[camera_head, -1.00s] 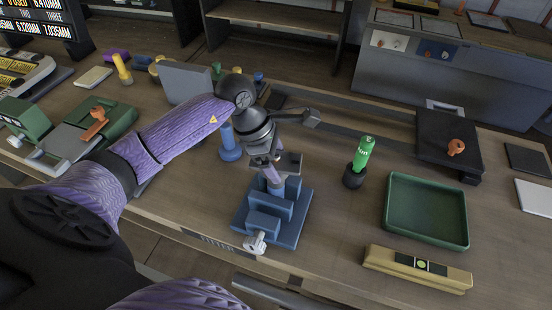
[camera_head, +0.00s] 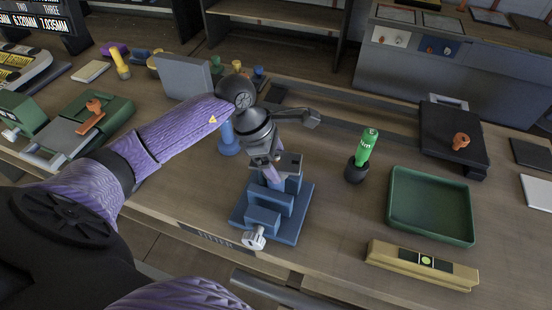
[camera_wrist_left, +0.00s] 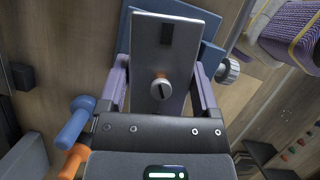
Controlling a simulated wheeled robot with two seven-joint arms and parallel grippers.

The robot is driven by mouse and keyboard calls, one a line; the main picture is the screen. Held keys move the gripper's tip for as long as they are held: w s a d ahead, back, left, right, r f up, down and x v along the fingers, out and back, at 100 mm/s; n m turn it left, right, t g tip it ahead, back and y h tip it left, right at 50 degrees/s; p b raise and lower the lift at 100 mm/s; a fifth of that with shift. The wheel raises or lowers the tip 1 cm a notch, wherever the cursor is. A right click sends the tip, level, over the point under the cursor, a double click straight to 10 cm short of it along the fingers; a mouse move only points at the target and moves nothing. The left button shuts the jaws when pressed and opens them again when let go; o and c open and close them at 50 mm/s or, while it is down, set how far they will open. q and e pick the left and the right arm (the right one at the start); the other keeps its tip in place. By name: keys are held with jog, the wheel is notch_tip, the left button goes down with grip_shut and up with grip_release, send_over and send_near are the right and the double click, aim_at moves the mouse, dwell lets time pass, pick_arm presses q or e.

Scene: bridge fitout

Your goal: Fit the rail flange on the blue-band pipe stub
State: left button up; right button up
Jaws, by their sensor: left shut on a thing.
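My left gripper (camera_head: 277,172) is above a blue stepped vise-like fixture (camera_head: 290,222) on the bench. In the left wrist view its two purple fingers (camera_wrist_left: 162,85) are shut on a grey plate-like part (camera_wrist_left: 178,58), which seems to be the rail flange. This part has a dark slot and a round slotted stud between the fingers. In the head view a dark grey block end (camera_head: 291,160) shows beside the fingers, close over the fixture. The blue-band pipe stub cannot be made out; the fixture's centre is partly hidden by the gripper. My right gripper is out of view.
A blue post on a round base (camera_head: 229,140) stands just left of the gripper. To the right are a green bottle in a black holder (camera_head: 356,172), a green tray (camera_head: 398,222) and a yellow level (camera_head: 400,262). A green machine (camera_head: 112,112) is at left.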

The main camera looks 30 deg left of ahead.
pick_arm(q)
jog(key=shift+f, duration=0.1)
dwell(0.4)
jog(key=shift+f+b, duration=0.65)
jog(key=shift+b, duration=0.05)
jog(key=shift+r, duration=0.1)
jog(key=o, duration=1.2)
jog(key=p+v, duration=0.1)
jog(key=v, duration=0.9)
jog(key=shift+p, duration=0.3)
